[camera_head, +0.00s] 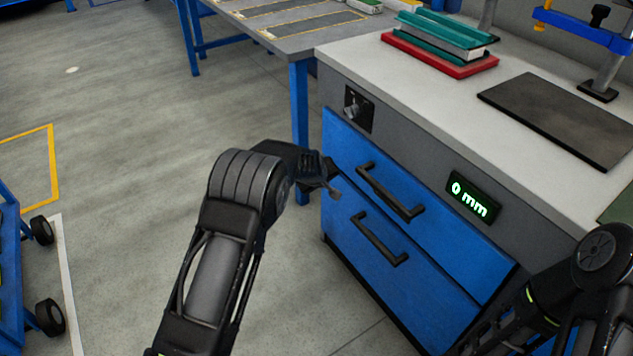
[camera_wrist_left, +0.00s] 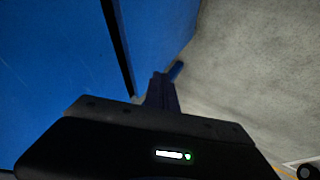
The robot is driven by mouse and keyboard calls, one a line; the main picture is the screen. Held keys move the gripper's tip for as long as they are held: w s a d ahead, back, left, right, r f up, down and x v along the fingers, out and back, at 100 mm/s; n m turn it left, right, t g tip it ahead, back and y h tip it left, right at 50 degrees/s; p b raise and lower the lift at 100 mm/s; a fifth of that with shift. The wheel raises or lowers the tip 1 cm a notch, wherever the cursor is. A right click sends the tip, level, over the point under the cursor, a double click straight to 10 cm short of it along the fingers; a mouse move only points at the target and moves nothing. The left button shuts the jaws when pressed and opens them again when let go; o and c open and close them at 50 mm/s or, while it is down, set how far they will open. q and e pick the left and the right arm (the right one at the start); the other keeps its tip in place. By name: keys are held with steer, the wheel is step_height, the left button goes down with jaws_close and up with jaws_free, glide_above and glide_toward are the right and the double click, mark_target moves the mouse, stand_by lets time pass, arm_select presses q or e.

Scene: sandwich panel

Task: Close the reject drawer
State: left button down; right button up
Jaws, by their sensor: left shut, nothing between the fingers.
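Two blue drawers, an upper one (camera_head: 440,223) and a lower one (camera_head: 345,228), are in the front of a grey cabinet, each with a black bar handle. No label shows which is the reject drawer. Both fronts look close to flush with the cabinet; a small gap cannot be ruled out. My left gripper (camera_head: 335,184) is shut and empty at the left edge of the drawer fronts, left of the handles. In the left wrist view its fingers (camera_wrist_left: 163,92) are beside blue panels split by a dark gap; contact cannot be told. My right gripper is out of view.
The cabinet's pale top (camera_head: 440,90) holds a red tray (camera_head: 440,66) with teal and grey panels and a dark plate (camera_head: 560,118). A display (camera_head: 472,200) reads 0 mm. My right arm is at lower right. The floor at left is clear up to a blue cart (camera_head: 10,265).

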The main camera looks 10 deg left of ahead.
arm_select(q)
steer(key=p+v, duration=0.1)
steer(key=v, duration=0.6)
steer(key=shift+a+f, duration=0.1)
steer(key=shift+f, duration=0.05)
steer(key=s+d+f+m+g+h, duration=0.1)
steer(key=s+d+f+m, duration=0.2)
steer(key=s+f, duration=0.6)
steer(key=s+d+f+m+g, duration=0.25)
steer(key=s+f, duration=0.35)
steer(key=s, duration=0.4)
steer(key=s+d+f+m+g+h, duration=0.1)
steer(key=s+d+f+g, duration=0.15)
steer(key=s, duration=0.95)
steer(key=s+d+f+m+g+h, duration=0.15)
steer(key=s+d, duration=0.25)
steer(key=s, duration=0.9)
step_height(320, 180, up, 18)
steer(key=n+p, duration=0.1)
steer(key=p, duration=1.7)
steer(key=shift+w+a+t, duration=0.3)
steer(key=shift+t, duration=0.15)
